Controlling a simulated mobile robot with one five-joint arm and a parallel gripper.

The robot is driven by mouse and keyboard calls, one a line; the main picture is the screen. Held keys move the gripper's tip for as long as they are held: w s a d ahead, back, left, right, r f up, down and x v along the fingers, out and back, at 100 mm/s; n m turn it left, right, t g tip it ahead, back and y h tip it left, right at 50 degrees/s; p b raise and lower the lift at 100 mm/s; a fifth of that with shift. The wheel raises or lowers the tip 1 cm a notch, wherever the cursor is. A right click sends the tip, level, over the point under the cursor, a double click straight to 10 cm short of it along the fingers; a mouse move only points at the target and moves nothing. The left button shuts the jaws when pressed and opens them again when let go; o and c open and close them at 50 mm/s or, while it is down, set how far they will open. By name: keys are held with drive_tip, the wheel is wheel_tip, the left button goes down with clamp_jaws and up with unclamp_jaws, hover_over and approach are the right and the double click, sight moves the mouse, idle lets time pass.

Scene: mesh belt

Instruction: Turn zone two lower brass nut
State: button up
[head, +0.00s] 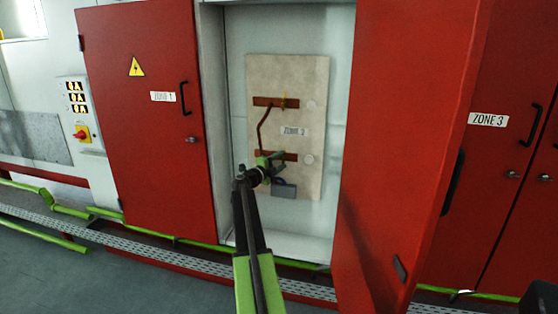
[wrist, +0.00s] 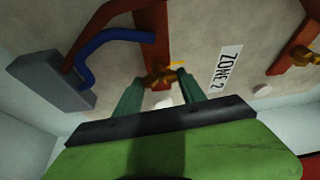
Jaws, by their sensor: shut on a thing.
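The lower brass nut (wrist: 158,78) sits on the lower copper bar (wrist: 152,35) of the zone two panel. In the wrist view my gripper (wrist: 160,86) has a green finger on each side of it, shut on it. A yellow mark shows beside the nut. In the head view my gripper (head: 268,165) is at the lower copper bar (head: 290,156) and hides the nut. The upper copper bar (head: 268,102) has its own brass nut, seen in the wrist view (wrist: 302,54). The ZONE 2 label (head: 294,131) lies between the bars.
A beige board (head: 318,80) carries the bars inside the open cabinet. A grey box (head: 284,191) with a blue cable (wrist: 88,50) is below the lower bar. The open red door (head: 405,120) stands close on the right. The closed ZONE 1 door (head: 145,60) is left.

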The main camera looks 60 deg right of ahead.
drive_tip(key=shift+s+d+m, duration=0.1)
drive_tip(key=shift+s+m, duration=0.15)
drive_tip(key=shift+m, duration=0.25)
drive_tip(key=o, duration=1.2)
drive_tip(key=shift+o, duration=0.8)
drive_tip(key=shift+w, duration=0.1)
drive_tip(key=w+a, duration=0.1)
drive_tip(key=a, duration=1.6)
drive_tip(key=shift+w+a, duration=0.2)
drive_tip(key=shift+w, duration=0.1)
